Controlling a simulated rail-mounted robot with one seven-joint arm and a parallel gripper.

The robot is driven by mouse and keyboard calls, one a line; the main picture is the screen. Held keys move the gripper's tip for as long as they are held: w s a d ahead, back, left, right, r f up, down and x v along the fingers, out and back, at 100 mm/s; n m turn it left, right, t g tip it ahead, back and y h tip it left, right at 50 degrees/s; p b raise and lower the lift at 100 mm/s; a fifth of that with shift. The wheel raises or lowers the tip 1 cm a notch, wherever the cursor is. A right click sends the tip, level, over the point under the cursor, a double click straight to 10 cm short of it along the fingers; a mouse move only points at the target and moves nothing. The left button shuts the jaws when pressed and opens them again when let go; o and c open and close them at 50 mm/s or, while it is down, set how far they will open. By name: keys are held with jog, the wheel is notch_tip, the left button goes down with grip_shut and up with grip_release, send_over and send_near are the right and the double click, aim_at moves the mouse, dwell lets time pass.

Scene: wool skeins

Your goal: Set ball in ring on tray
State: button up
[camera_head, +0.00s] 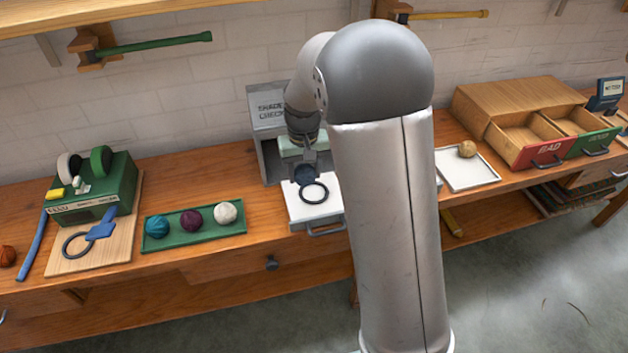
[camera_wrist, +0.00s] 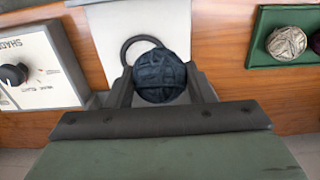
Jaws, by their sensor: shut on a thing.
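My gripper (camera_head: 306,170) is shut on a dark navy ball of wool (camera_head: 304,178), which shows between the two fingers in the wrist view (camera_wrist: 160,75). A dark ring (camera_head: 314,204) lies on the white pull-out tray (camera_head: 334,212) of the grey shade-check box. The ball is at the ring's far-left side in the head view. In the wrist view the ball and fingers cover the near part of the ring (camera_wrist: 127,44). I cannot tell how high the ball is above the tray.
The grey box (camera_head: 268,107) stands close behind and around my gripper. A green tray (camera_head: 180,240) with teal, purple and cream balls is to the left. A white tray (camera_head: 482,180) with a tan ball (camera_head: 467,149) and a wooden drawer unit (camera_head: 510,95) are to the right.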

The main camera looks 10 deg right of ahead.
send_over(314, 194)
notch_tip(314, 194, down, 4)
jog(key=shift+f+p, duration=0.25)
jog(key=shift+p, duration=0.05)
jog(key=shift+w+f+p, duration=0.1)
jog(key=shift+f+p, duration=0.35)
jog(key=shift+f, duration=1.15)
jog(key=shift+f, duration=0.2)
jog(key=o, duration=1)
jog(key=shift+c, duration=0.2)
